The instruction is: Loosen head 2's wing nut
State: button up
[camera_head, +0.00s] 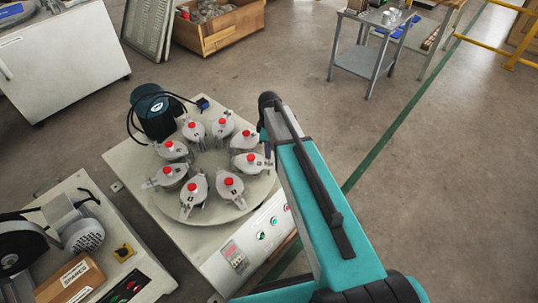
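A round grey turntable (222,208) on a pale machine carries a ring of several grey heads, each with a red knob on top and wing-like side arms. The heads bear small marks that I cannot read surely, so I cannot tell which is head 2. One head (251,163) on the right side of the ring is closest to my arm. My teal arm reaches in from the lower right. My gripper (265,142) is at its far end, beside the right-hand heads, small and mostly hidden by the arm. I cannot tell whether its fingers are open or touch anything.
A dark motor (156,113) with a black cable stands at the machine's back left corner. A control panel with buttons (262,236) is on its front. Open floor lies right, before a grey table (364,60).

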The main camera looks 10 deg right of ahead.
notch_tip(320, 180, up, 7)
jog(key=shift+r, duration=0.2)
jog(key=shift+p, duration=0.3)
dwell(0.4)
jog(key=s+f+m+g+p, duration=0.1)
jog(key=s+f+g+p, duration=0.15)
jog(key=s+f, duration=0.6)
jog(key=s+f+g+p, duration=0.1)
jog(key=s+f+p, duration=0.2)
jog(key=s+f, duration=0.55)
jog(key=s+f+m+g+p, duration=0.2)
jog(key=s+m, duration=1)
jog(key=s, duration=1.2)
jog(key=shift+p+x, duration=0.5)
jog(key=shift+x, duration=0.35)
